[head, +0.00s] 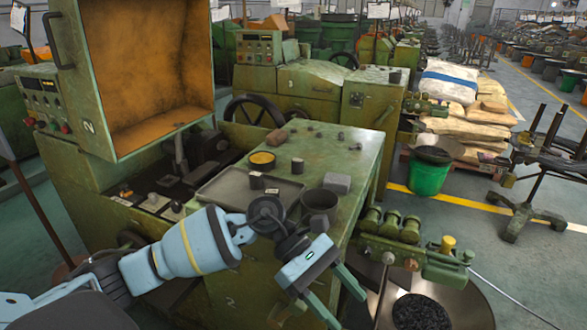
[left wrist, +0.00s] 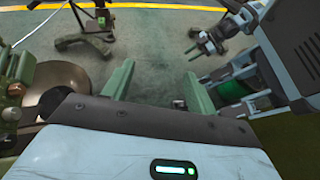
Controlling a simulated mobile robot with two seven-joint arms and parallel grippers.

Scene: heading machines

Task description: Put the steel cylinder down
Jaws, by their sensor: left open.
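My left gripper (head: 346,308) hangs in front of the green machine's table edge, fingers pointing down. In the left wrist view its two green fingers (left wrist: 157,70) are spread apart with only floor between them. It holds nothing. A small dark metal cylinder (head: 297,165) stands upright on the machine's green top (head: 345,155), apart from the gripper. A similar cylinder (head: 256,180) stands at the grey tray (head: 222,188). I cannot tell which one is the steel cylinder. My left wrist hides part of the table's front edge.
A yellow-topped tin (head: 262,160), a grey block (head: 337,183), a dark cup (head: 320,203) and a brown block (head: 277,137) crowd the top. An open orange-lined cover (head: 145,70) rises at left. A round pan (head: 455,305) stands below right.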

